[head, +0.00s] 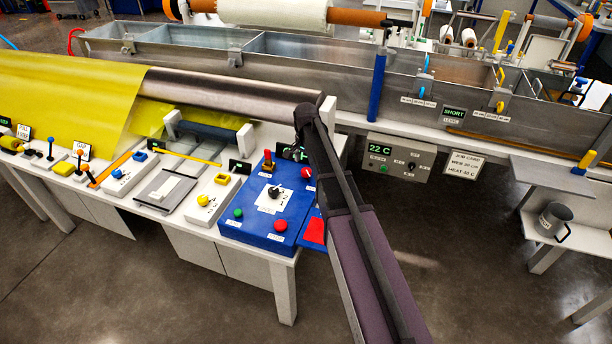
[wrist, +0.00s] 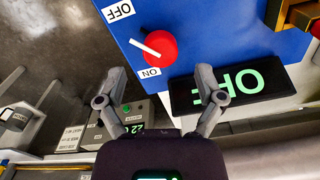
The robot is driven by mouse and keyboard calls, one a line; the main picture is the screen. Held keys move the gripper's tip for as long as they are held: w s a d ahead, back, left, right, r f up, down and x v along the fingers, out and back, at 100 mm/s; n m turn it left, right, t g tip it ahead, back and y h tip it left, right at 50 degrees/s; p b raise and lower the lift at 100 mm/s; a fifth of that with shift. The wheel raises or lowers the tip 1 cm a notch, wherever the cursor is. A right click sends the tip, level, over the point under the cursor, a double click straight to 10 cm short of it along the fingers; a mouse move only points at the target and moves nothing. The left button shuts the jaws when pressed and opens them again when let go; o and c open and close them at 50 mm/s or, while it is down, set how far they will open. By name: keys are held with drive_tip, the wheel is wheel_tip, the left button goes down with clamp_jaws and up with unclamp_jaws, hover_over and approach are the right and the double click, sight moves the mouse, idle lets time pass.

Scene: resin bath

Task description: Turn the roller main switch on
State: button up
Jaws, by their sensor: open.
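The roller main switch is a red rotary knob with a white pointer (wrist: 158,46) on a blue panel. OFF and ON labels sit beside it in the wrist view. The pointer aims left, between the two labels. A black display (wrist: 228,86) beside the knob reads OFF in green, upside down. In the head view the red knob (head: 307,172) is at the panel's back right corner, next to my arm. My gripper (wrist: 160,73) is open and empty, its fingers apart on either side below the knob in the wrist view. In the head view my arm hides most of it.
The blue panel (head: 250,238) also carries a black dial (head: 274,191), a green button (head: 238,213) and a red button (head: 280,225). A metal roller (head: 235,95) with yellow web is behind. A 22 C control box (head: 398,160) hangs to the right.

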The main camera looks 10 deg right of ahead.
sight(306, 171)
drive_tip(key=shift+f+b, duration=1.7)
drive_tip(key=shift+f, duration=0.25)
drive_tip(key=c, duration=1.1)
